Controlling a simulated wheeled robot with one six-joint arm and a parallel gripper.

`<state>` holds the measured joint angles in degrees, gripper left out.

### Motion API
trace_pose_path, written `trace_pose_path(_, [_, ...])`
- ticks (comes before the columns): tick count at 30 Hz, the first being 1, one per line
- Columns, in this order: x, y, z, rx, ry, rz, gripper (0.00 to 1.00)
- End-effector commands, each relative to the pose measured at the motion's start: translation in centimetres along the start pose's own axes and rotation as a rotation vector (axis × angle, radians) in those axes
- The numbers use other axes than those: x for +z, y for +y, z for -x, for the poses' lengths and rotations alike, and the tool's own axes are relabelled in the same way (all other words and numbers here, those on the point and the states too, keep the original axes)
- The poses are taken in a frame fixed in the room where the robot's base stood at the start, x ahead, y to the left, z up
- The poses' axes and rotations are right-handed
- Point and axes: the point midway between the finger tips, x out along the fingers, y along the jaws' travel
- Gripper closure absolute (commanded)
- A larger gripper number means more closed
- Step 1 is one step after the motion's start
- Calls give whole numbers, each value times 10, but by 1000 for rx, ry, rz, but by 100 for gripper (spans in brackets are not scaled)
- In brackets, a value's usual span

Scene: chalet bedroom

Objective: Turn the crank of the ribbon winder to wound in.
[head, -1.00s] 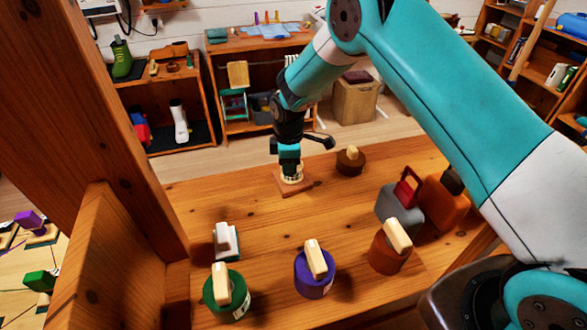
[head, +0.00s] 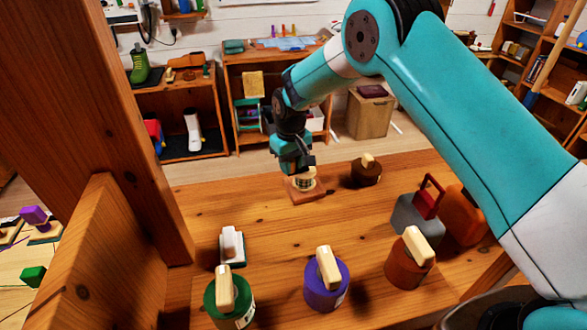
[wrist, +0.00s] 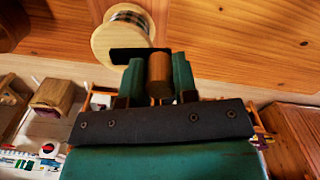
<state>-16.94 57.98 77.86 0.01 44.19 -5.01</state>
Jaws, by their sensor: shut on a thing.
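The ribbon winder (head: 304,184) stands on a small wooden base near the far edge of the wooden table. In the wrist view its pale round spool (wrist: 118,40) has a dark checked ribbon around its middle. A dark crank arm (wrist: 130,55) reaches from the spool to a brown wooden handle (wrist: 158,72). My gripper (wrist: 158,80) is shut on this handle, with one green finger on each side. In the head view my gripper (head: 296,165) is at the winder and hides part of the crank.
A brown round block with a pale knob (head: 367,170) stands just right of the winder. Green (head: 228,298), purple (head: 326,280) and orange-brown (head: 409,258) knobbed blocks line the near side. A grey box with a red handle (head: 420,208) is at right. The table's middle is clear.

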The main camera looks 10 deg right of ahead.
Motion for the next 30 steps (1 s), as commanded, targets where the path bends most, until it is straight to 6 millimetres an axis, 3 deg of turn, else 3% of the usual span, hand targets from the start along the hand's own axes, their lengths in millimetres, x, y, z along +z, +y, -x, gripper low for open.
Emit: trace_pose_path(30, [-30, 24, 0, -1, 3, -967, 97])
